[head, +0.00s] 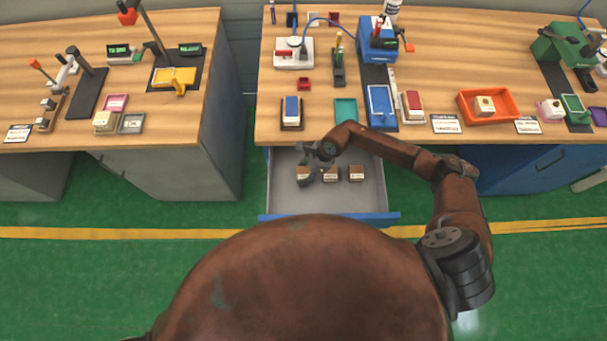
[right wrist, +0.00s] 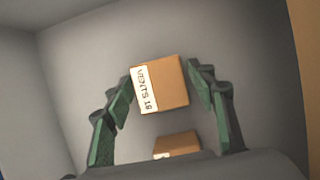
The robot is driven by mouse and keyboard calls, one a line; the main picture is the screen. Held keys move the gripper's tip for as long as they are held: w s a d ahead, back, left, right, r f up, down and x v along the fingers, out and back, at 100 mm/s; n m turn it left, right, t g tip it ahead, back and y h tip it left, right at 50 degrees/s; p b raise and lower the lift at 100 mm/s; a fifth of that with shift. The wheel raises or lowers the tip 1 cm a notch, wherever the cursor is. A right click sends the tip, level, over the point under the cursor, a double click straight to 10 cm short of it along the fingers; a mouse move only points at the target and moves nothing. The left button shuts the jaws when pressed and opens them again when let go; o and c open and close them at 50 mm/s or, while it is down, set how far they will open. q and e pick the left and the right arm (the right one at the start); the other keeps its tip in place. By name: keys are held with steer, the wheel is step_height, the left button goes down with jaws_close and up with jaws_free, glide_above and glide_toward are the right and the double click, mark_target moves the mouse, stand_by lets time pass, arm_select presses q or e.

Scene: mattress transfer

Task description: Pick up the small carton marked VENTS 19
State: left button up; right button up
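The small carton marked VENTS, with a number that looks like 19 (right wrist: 165,82), is orange-brown with a white label on its left side. In the right wrist view it sits between the two fingers of my right gripper (right wrist: 160,75). The fingers are spread to either side, close to the carton, with a thin gap at the right; firm contact does not show. In the head view my right gripper (head: 307,160) reaches down into the open drawer, over the leftmost carton (head: 303,174), partly hiding it. My left gripper is not in view.
Two similar cartons, a middle one (head: 330,174) and a right one (head: 357,174), stand beside it in the drawer (head: 345,203). The drawer walls are close at the left. The wooden bench top (head: 330,115) above holds trays, boxes and tools. The drawer's front part is clear.

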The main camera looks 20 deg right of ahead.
steer(key=c, duration=0.9)
steer(key=shift+c, duration=0.3)
steer(key=shift+r, duration=0.15)
